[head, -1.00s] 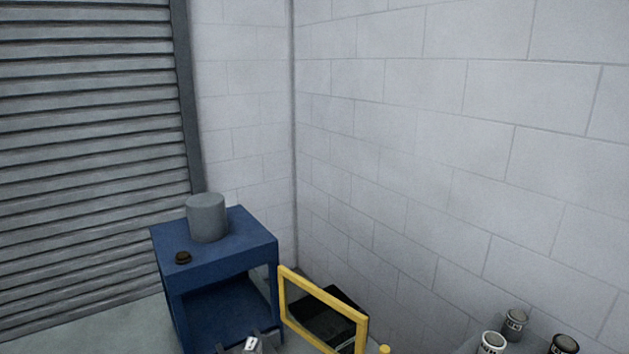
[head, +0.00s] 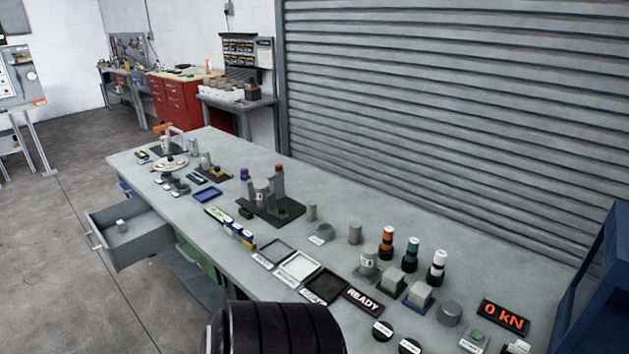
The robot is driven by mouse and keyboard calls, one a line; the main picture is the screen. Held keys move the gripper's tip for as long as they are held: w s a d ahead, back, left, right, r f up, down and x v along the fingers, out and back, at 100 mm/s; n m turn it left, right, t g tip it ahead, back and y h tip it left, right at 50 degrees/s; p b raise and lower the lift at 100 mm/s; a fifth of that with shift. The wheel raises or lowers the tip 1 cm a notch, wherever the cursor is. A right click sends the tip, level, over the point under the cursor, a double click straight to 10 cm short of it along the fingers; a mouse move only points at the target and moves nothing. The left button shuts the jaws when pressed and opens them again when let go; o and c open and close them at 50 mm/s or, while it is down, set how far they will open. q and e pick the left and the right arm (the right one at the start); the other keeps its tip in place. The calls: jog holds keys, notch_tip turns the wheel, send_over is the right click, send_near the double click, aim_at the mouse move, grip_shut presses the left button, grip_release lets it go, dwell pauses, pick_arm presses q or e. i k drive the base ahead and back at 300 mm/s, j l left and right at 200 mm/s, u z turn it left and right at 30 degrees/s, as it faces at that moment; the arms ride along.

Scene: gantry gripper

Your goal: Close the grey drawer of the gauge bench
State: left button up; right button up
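The gauge bench (head: 225,225) is a long grey-topped bench running from the far left to the front right in the head view. Its grey drawer (head: 141,248) is pulled well out from the bench's left side, toward the open floor. The drawer's bar handle (head: 92,240) is on its outer front. A small light grey object sits inside the drawer. Neither gripper shows in the head view. A black ribbed part at the bottom centre looks like one of my arm links and hides some of the bench's near edge.
A green drawer front (head: 197,254) and a lower shelf are beside the grey drawer. The bench top holds several blocks, trays, gauges and a READY sign (head: 362,301). Floor (head: 60,300) left of the drawer is clear. A blue cabinet (head: 598,290) stands at right.

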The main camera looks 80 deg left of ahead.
aim_at(148, 233)
jog(key=k+j+u, duration=0.2)
jog(key=k+u, duration=0.15)
jog(key=k+j+u, duration=0.3)
jog(key=u, duration=3)
jog(key=i+j+z, duration=0.1)
jog(key=z, duration=0.3)
jog(key=i+j+z, duration=0.15)
jog(key=z, duration=0.2)
